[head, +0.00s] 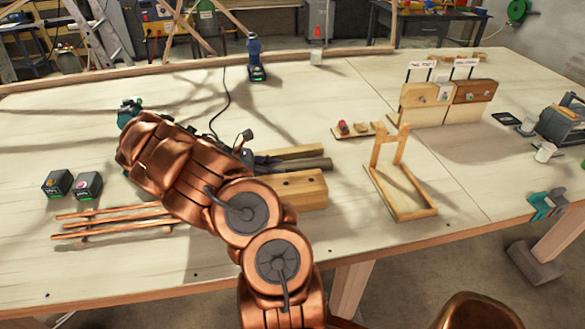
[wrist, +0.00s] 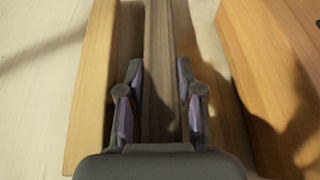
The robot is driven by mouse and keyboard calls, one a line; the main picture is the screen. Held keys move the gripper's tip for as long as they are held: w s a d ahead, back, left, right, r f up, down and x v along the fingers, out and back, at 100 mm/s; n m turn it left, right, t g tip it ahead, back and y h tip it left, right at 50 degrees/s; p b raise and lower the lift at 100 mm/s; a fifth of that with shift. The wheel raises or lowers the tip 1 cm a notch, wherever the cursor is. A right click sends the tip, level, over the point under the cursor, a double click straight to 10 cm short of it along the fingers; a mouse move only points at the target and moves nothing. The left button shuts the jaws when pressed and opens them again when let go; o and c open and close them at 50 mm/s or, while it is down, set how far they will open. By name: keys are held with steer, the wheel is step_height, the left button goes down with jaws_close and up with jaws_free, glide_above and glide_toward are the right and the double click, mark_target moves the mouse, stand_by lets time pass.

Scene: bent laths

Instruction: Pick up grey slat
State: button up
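The grey slat (head: 308,164) lies on the workbench between a yellow wooden slat (head: 295,151) and a thick wooden block (head: 308,190). In the wrist view the grey slat (wrist: 160,35) runs up the middle of the picture. My gripper (wrist: 159,66) is open, with one finger on each side of the slat and a small gap on both sides. In the head view my gripper (head: 256,158) is at the slat's left part, which my arm partly hides.
The yellow slat (wrist: 92,90) is close by the left finger, and the wooden block (wrist: 275,75) stands to the right. Thin copper-coloured rods (head: 110,222) and two small dark boxes (head: 57,183) are at the left. A wooden frame (head: 412,205) stands at the right.

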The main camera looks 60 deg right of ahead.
jaws_close()
steer(key=shift+r, duration=0.15)
